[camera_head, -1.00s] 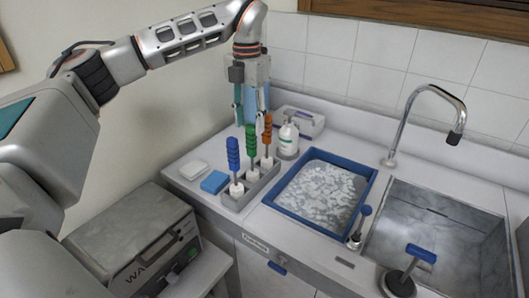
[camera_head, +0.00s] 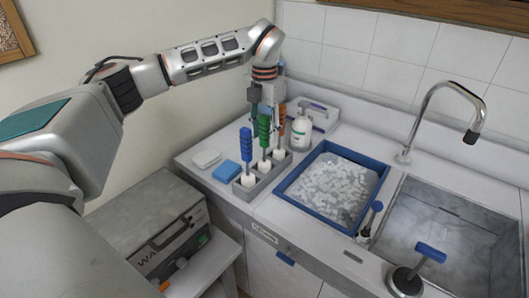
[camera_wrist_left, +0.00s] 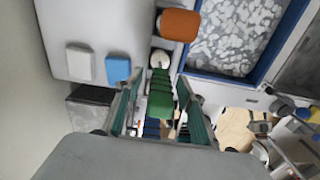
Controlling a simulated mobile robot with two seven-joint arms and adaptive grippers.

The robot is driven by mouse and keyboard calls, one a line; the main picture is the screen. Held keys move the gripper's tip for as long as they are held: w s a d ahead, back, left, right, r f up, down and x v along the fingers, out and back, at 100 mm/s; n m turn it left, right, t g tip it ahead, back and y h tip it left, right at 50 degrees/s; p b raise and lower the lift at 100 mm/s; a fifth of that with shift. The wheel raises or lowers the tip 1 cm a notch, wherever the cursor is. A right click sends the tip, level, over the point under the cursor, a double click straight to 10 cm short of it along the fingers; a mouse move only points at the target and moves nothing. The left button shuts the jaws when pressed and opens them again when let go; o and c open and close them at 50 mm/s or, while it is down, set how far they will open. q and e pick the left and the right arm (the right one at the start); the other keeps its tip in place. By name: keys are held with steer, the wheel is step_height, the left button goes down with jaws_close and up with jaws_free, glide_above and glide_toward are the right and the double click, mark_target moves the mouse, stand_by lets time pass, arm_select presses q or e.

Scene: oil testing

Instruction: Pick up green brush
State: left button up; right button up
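The green brush (camera_head: 264,129) stands upright in a grey holder (camera_head: 251,190), between a blue brush (camera_head: 246,147) and an orange brush (camera_head: 282,118). My left gripper (camera_head: 268,128) is pointed down at the green handle. In the left wrist view the green handle (camera_wrist_left: 161,95) lies between the two spread fingers (camera_wrist_left: 160,110), with gaps on both sides. The orange handle (camera_wrist_left: 180,25) is beyond the fingers, and the blue one is partly hidden between them. My right gripper is not in view.
A white bottle (camera_head: 300,132) stands right behind the holder. A blue-rimmed tray (camera_head: 285,191) of pale pieces lies to the right, then the sink (camera_head: 430,225) with its faucet. A blue sponge (camera_head: 227,171) and white block (camera_head: 206,159) lie left. A grey machine (camera_head: 150,225) stands below.

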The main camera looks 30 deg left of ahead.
arm_select(q)
steer(key=c, duration=1)
jaws_close()
steer(key=shift+r, duration=0.15)
